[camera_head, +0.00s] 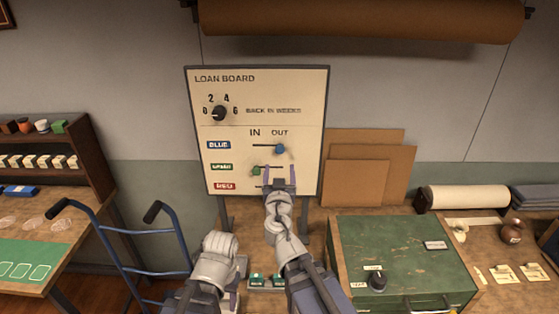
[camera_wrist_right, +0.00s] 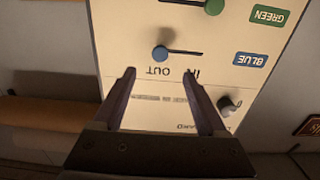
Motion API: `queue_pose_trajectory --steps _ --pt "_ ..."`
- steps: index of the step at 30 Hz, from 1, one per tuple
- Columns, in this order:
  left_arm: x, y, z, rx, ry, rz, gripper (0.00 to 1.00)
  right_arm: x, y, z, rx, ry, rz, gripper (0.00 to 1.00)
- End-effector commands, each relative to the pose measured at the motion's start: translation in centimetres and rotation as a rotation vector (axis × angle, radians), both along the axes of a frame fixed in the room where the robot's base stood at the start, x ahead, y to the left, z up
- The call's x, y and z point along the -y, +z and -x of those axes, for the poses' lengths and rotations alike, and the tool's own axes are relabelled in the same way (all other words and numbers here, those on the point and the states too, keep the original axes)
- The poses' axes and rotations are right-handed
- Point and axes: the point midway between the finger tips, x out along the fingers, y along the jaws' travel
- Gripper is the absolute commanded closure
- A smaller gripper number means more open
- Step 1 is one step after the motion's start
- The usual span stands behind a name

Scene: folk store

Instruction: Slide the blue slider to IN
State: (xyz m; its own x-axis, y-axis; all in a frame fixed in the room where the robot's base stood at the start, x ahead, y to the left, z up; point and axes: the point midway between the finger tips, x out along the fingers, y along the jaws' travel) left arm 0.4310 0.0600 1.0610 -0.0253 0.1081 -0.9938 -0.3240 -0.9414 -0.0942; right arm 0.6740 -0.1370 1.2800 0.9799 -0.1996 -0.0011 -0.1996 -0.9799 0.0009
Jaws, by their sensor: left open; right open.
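The loan board (camera_head: 310,95) stands upright on the bench. The blue slider's round knob (camera_head: 280,148) is at the right end of its slot, under OUT. The BLUE label (camera_head: 218,145) is to the left of the slot. My right gripper (camera_head: 280,169) is open and empty in front of the board, just below the blue knob. In the upside-down right wrist view, the blue knob (camera_wrist_right: 160,54) lies between and beyond the two fingertips (camera_wrist_right: 159,73). My left gripper (camera_head: 238,274) is low, below the board, and its fingers are hard to make out.
The green knob (camera_head: 255,170) is close below, at its slot's left end. My right arm partly covers the red row (camera_head: 224,186). A dial (camera_head: 219,113) is at the upper left of the board. A green box (camera_head: 400,252) and brown panels (camera_head: 370,165) stand to the right.

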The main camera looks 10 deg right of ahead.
Motion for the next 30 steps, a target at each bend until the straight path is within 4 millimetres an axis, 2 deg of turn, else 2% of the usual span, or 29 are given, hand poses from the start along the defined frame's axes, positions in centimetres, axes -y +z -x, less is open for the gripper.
queue_pose_trajectory --steps 8,14,30 --pt "0.0 0.0 0.0 0.000 0.000 0.000 0.50 0.0 0.0 -0.4 0.001 0.002 -0.001 0.25" --pt "0.0 0.0 0.0 0.000 0.000 0.000 0.50 0.2 0.0 -1.5 0.001 0.001 -0.001 0.25" --pt "0.0 0.0 0.0 0.000 0.000 0.000 0.50 1.4 0.0 -7.3 0.000 0.001 -0.001 0.25"
